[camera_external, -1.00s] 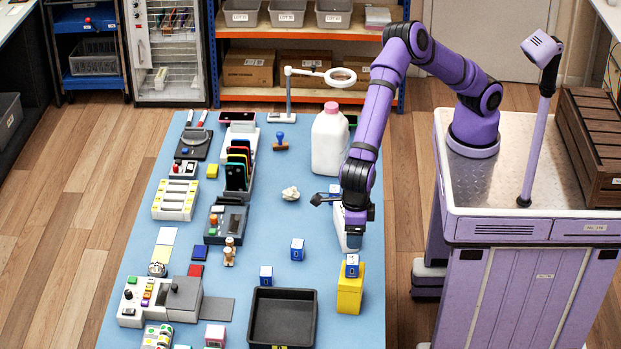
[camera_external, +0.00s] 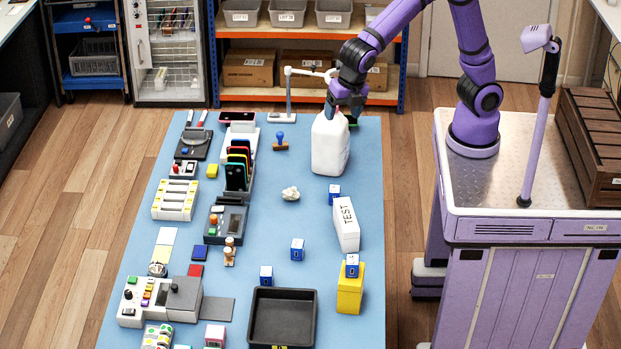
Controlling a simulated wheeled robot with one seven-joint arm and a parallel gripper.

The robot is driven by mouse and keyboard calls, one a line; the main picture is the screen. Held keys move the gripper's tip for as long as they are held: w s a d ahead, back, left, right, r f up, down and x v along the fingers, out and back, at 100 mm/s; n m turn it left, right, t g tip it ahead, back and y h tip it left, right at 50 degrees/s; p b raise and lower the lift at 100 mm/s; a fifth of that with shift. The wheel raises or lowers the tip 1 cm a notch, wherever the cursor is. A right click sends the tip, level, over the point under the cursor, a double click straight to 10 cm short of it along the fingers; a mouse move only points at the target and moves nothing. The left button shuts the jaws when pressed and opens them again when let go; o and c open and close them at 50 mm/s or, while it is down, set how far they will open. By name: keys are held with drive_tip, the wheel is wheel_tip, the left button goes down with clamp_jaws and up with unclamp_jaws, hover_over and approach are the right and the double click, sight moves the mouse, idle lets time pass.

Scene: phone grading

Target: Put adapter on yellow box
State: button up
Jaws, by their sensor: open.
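Small blue blocks with white tops look like the adapters. One adapter (camera_external: 352,266) sits on top of the yellow box (camera_external: 350,293) at the table's right front. Another (camera_external: 297,249) stands on the blue mat left of the yellow box, one (camera_external: 266,275) stands behind the black tray, and one (camera_external: 334,194) stands behind the white TEST box. My gripper (camera_external: 345,112) is at the far right of the table, at the top of the white jug, well away from the yellow box. It is open; its fingertips are hard to make out, and contact with the jug cannot be told.
The TEST box (camera_external: 345,226) lies behind the yellow box. A black tray (camera_external: 252,318) is at the front. A ring-lamp stand (camera_external: 289,95) is at the back. Open mat surrounds the crumpled white piece (camera_external: 290,193).

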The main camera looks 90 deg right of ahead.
drive_tip(key=s+d+r+m, duration=0.3)
drive_tip(key=d+m, duration=0.1)
drive_tip(key=d, duration=0.3)
drive_tip(key=s+d+r+m+t, duration=0.1)
drive_tip(key=s+d+r+m, duration=0.2)
drive_tip(key=d, duration=0.4)
drive_tip(key=s+d+r+m, duration=0.2)
drive_tip(key=s+d+m, duration=0.1)
drive_tip(key=d+m, duration=0.3)
drive_tip(key=s+d+f+m+t, duration=0.1)
drive_tip(key=s+d+f+m, duration=0.2)
drive_tip(key=s+d+m, duration=0.7)
drive_tip(key=s+d, duration=0.3)
drive_tip(key=s, duration=0.2)
drive_tip(key=shift+t, duration=0.4)
